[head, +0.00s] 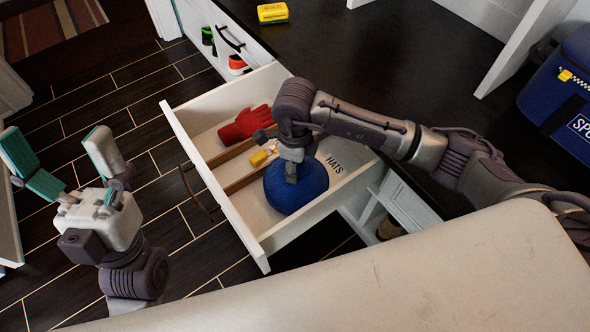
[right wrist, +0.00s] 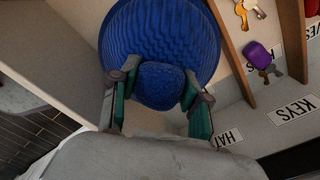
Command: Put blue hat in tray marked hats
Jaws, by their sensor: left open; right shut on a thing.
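The blue knitted hat (head: 297,190) is inside the open drawer, in the front compartment marked HATS (head: 335,165). My right gripper (right wrist: 158,95) is shut on the blue hat, with its green-lined fingers on both sides of a pinched fold; the hat also fills the top of the right wrist view (right wrist: 160,35). I cannot tell whether the hat rests on the compartment floor. In the right wrist view the HATS label (right wrist: 228,137) is partly covered by a finger. My left gripper (head: 60,158) is open and empty over the floor at the left.
The drawer (head: 215,190) has wooden dividers. A red glove (head: 245,124) lies in the far compartment, and keys with a yellow tag (head: 262,156) lie in the middle one. A dark countertop (head: 375,60) holds a yellow box (head: 272,13) and a blue bag (head: 560,95).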

